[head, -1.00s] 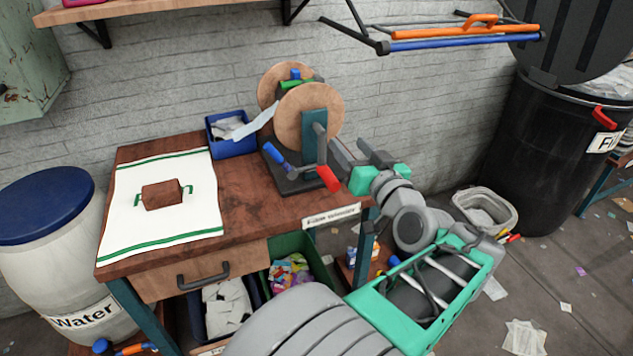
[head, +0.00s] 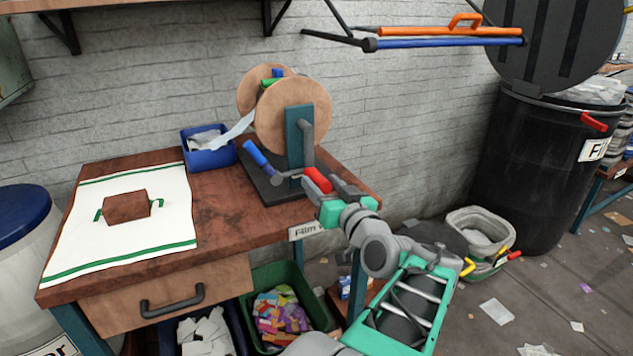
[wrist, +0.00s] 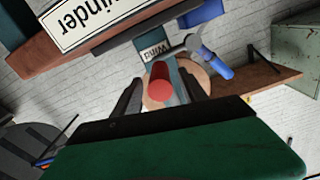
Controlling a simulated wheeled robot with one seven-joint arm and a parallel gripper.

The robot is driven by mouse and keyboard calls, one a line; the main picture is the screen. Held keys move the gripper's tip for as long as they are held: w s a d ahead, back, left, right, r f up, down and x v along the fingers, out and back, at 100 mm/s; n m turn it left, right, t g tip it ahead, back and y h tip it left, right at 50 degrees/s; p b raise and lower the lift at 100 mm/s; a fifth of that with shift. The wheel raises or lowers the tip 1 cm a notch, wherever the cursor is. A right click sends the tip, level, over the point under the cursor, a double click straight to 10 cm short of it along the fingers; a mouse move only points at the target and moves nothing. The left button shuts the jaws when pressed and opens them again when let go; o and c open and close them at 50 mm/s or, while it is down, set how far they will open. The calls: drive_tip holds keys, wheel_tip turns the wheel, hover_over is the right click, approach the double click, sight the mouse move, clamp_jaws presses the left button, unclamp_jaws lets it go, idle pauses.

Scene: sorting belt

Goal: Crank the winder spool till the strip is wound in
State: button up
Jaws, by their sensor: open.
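The winder spool (head: 292,115) stands on a dark base at the right end of the wooden bench, with two round wooden flanges and a teal post. A pale strip (head: 236,128) runs from the spool towards the blue bin. The crank has a red handle (head: 318,180), pointing out at the bench's front right. A blue-handled lever (head: 256,154) sits left of the post. My gripper (head: 331,186) is open beside the red handle. In the wrist view the red handle (wrist: 159,82) lies between the two dark fingers, end-on; contact cannot be told.
A blue bin (head: 208,158) with pale scraps stands behind the spool's left. A white cloth with a brown block (head: 127,206) covers the bench's left. A large black bin (head: 520,165) and a small pale bin stand on the floor at right. A rack with bars hangs above.

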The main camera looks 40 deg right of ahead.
drive_tip(key=x, duration=0.3)
drive_tip(key=shift+w, duration=0.1)
drive_tip(key=shift+c, duration=0.2)
clamp_jaws()
idle(1.1)
